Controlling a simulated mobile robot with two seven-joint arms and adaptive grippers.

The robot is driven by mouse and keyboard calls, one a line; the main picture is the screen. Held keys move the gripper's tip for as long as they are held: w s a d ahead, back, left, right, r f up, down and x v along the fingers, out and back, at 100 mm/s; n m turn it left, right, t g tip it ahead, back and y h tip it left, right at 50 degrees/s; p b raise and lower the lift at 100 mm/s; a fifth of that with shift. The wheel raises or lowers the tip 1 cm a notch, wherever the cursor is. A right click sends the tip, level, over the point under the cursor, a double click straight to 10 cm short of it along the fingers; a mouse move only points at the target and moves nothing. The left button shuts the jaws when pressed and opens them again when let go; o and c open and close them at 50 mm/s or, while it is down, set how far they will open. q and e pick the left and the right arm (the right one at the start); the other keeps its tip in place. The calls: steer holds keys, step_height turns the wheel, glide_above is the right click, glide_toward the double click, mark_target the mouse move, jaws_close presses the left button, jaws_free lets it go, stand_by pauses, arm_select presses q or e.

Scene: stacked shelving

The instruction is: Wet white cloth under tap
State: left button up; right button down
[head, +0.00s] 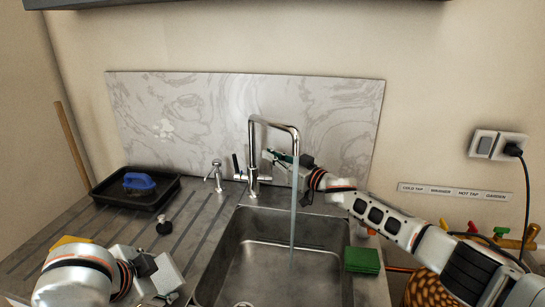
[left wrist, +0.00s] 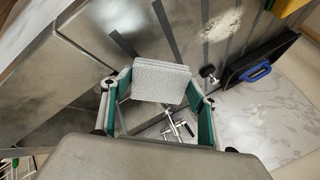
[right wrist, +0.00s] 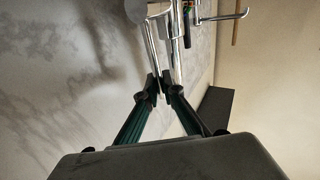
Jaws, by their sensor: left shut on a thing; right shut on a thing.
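A folded white cloth (head: 168,273) is held by my left gripper (head: 147,268) over the drainer, left of the sink (head: 237,225). In the left wrist view the cloth (left wrist: 160,80) sits between the two fingers. A chrome tap (head: 252,150) stands behind the sink, and a water stream (head: 294,215) runs from its spout into the basin. My right gripper (head: 282,160) is at the tap behind the spout. In the right wrist view its fingertips (right wrist: 165,82) are closed at a slim tap part, seemingly a handle; the exact contact is hidden. The cloth is apart from the water.
A green sponge (head: 362,260) lies on the sink's right rim. A soap dispenser (head: 216,176), a black plug (head: 164,225) and a black tray (head: 115,197) with a blue-handled brush (head: 139,182) are on the left. Hose fittings (head: 505,240) are at right. The basin is open.

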steer(key=shift+s, duration=0.25)
steer(key=c, duration=2.2)
jaws_free()
step_height(320, 180, up, 10)
steer(key=shift+f, duration=0.1)
